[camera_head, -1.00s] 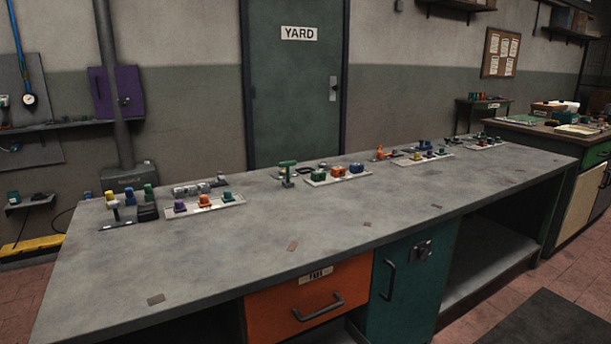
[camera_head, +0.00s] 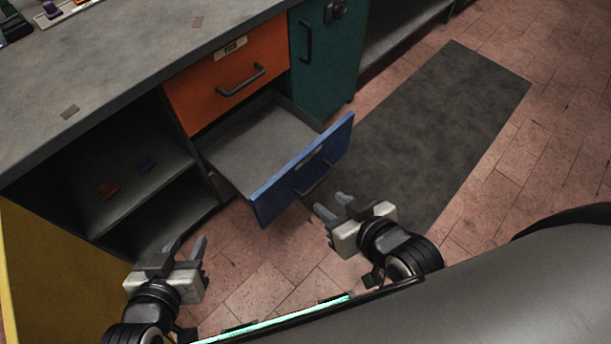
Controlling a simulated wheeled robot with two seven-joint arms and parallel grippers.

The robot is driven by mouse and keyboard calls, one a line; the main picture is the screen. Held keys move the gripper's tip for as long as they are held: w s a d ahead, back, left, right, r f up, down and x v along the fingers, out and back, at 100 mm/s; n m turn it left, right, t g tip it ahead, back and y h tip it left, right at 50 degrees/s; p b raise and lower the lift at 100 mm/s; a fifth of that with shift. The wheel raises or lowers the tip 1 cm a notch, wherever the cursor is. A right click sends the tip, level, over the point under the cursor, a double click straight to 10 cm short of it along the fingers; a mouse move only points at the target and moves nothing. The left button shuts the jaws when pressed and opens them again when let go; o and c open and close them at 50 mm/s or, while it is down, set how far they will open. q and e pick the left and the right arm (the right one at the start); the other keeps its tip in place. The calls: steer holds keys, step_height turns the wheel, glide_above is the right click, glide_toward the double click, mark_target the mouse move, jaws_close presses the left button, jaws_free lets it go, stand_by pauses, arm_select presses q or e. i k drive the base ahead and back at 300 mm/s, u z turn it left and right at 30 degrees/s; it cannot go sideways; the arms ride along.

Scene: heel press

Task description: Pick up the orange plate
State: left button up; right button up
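My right gripper (camera_head: 331,204) is in front of the blue drawer, also open and empty, apart from the drawer handle as far as I can see.
A blue-fronted drawer (camera_head: 328,152) stands pulled out, its visible grey inside empty. Above it is a shut orange drawer (camera_head: 215,85); a teal door (camera_head: 330,65) is to its right. A dark mat (camera_head: 440,120) covers clear floor.

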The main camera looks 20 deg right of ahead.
mark_target(107, 190)
steer(key=u, duration=1.2)
steer(key=k, duration=0.5)
steer(key=z, duration=1.25)
steer(key=i, duration=0.95)
steer(key=u, duration=2.65)
